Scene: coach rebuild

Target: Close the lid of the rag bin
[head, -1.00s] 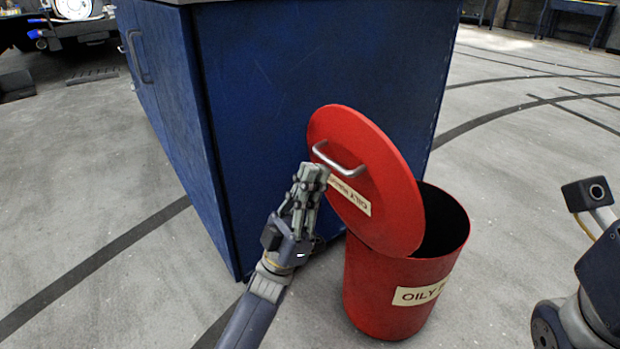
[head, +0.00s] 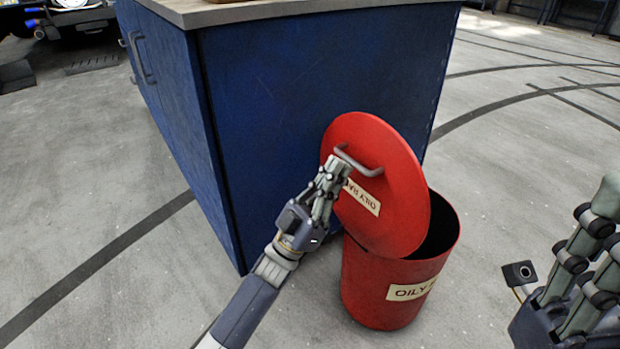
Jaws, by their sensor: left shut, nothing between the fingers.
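The rag bin (head: 375,305) is a red round bin with an "OILY" label, standing on the floor in the head view. Its red lid (head: 400,185) is open, tilted up steeply on the bin's left side, with the dark inside showing at right. A grey handle (head: 357,161) crosses the lid's upper face. My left gripper (head: 338,165) is shut and empty, its fingertips at the lid's face just by the handle's left end; I cannot tell if they touch. My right gripper (head: 590,262) is at the right edge, partly cut off, well apart from the bin.
A blue cabinet (head: 300,90) with a light worktop (head: 250,10) stands right behind the bin and lid. Grey floor (head: 500,170) with dark stripes is clear to the right, and floor is open at left.

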